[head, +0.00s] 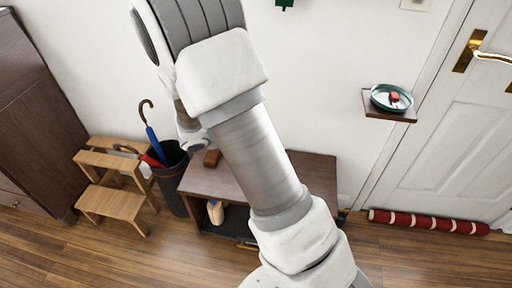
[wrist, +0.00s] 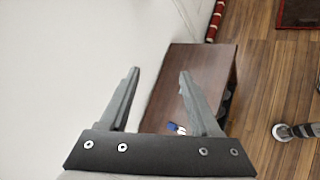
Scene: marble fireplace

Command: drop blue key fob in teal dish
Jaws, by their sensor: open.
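The teal dish (head: 381,94) sits on a small brown wall shelf at the right in the head view, with a small red item (head: 394,97) in it. In the wrist view a small blue object with white beside it, which looks like the blue key fob (wrist: 172,126), lies on the brown bench (wrist: 200,58). My gripper (wrist: 158,72) is open and empty above the bench. My arm hides the fob and the gripper's fingers in the head view.
A white door (head: 450,130) is right of the shelf (head: 388,115). A red roll (head: 430,222) lies at its foot.

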